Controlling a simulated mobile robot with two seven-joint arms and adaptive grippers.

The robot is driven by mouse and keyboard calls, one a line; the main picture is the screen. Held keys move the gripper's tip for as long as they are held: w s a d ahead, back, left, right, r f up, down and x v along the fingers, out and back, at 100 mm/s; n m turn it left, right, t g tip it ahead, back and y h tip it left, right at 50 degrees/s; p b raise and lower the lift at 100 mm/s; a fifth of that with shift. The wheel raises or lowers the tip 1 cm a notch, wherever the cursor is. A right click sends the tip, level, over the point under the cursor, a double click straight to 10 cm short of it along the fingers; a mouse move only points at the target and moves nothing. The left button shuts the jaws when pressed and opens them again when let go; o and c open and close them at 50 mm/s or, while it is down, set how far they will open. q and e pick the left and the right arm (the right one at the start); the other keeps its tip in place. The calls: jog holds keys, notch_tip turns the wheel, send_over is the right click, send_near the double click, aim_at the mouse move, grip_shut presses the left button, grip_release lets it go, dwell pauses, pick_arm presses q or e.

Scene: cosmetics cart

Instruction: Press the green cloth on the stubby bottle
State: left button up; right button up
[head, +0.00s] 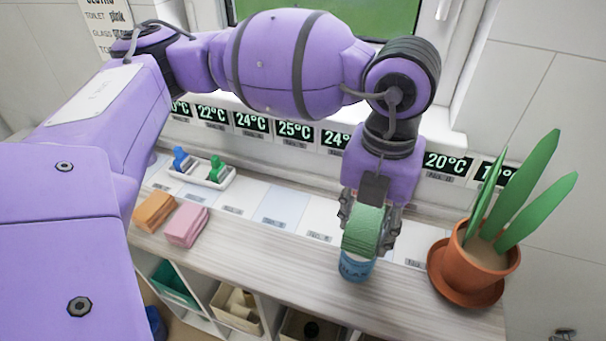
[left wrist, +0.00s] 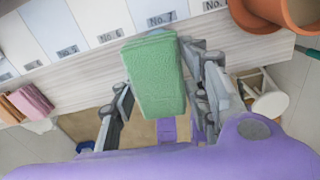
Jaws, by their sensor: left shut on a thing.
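The green cloth (head: 364,231) is a folded block held between the fingers of my left gripper (head: 369,222), which is shut on it. The cloth also fills the middle of the left wrist view (left wrist: 156,76). The stubby bottle (head: 356,266), blue with a label, stands upright on the counter directly below the cloth. The cloth's lower edge overlaps the bottle's top in the head view; I cannot tell whether they touch. My right gripper is not in view.
An orange cloth (head: 154,212) and a pink cloth (head: 187,226) lie at the counter's left. A white tray (head: 203,172) holds a blue and a green bottle. A potted plant (head: 483,250) stands on the right. Cubbies with bins (head: 237,307) lie below the front edge.

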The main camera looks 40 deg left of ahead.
aim_at(368, 219)
pick_arm(q)
jog(key=shift+f, duration=0.6)
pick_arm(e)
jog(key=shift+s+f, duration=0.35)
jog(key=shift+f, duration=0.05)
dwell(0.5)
pick_arm(q)
jog(key=shift+r, duration=0.1)
jog(key=shift+r+p, duration=1.75)
jog(key=shift+r, duration=1.8)
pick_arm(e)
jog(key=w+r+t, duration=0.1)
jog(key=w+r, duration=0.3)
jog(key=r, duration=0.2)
